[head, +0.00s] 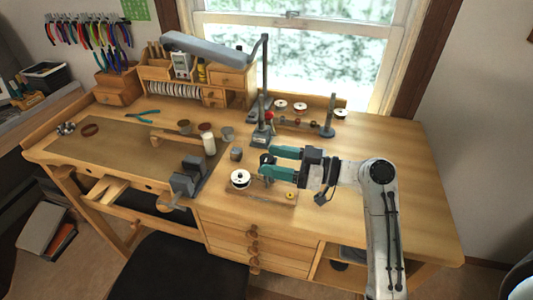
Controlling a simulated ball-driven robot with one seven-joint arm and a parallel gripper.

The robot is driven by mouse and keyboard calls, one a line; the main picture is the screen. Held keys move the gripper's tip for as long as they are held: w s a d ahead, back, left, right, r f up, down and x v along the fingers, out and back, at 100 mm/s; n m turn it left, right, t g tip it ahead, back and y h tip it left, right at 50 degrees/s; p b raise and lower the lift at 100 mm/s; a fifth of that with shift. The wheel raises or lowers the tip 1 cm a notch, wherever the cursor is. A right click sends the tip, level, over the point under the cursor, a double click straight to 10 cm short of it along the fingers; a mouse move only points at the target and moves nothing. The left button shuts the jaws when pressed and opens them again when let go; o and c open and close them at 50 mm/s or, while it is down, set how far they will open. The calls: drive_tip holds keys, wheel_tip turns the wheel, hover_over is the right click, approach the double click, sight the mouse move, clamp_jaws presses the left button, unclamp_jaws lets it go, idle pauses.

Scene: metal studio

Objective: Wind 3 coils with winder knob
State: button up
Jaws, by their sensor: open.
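My gripper (268,165) reaches in from the right, its teal fingers open and pointing left. It is over the near middle of the wooden workbench (390,170), at a small wooden board (258,196). A white spool with a dark centre (240,178) sits at the left of this board. A small dark part shows at the fingertips; it may be the winder's knob, but I cannot tell. A small yellow round piece (290,195) is at the board's right end.
A grey vise (188,176) stands on the bench's front edge, left of the board. A lamp (262,125) stands behind my gripper. White spools (281,104) and a dark stand (328,120) are at the back. The bench's right side is clear.

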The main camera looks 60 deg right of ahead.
drive_tip(key=shift+x, duration=1.35)
drive_tip(key=c, duration=1)
